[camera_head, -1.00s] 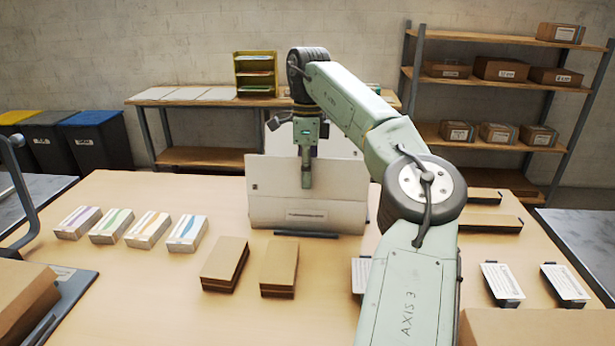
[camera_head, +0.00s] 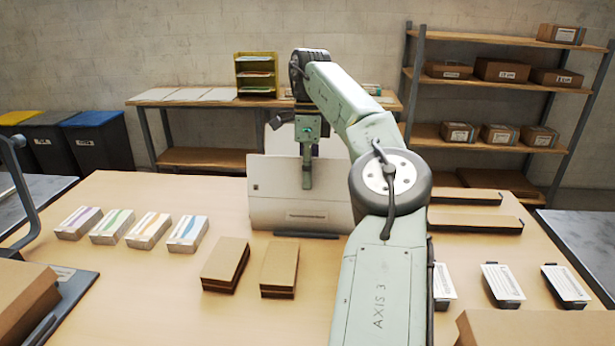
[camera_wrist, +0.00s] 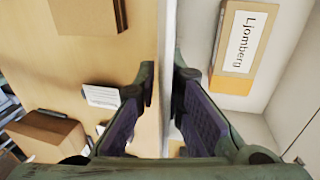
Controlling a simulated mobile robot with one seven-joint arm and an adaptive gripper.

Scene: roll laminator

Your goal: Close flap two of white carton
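Inside the carton, right of that edge, lies a brown box labelled "Ljomberg" (camera_wrist: 235,75). Whether either finger touches the panel is unclear.
Two brown boxes (camera_head: 225,262) lie in front of the carton, and several small white boxes (camera_head: 187,232) stand to the left. Label-topped black pieces (camera_head: 503,282) and long brown boxes (camera_head: 475,221) lie to the right.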

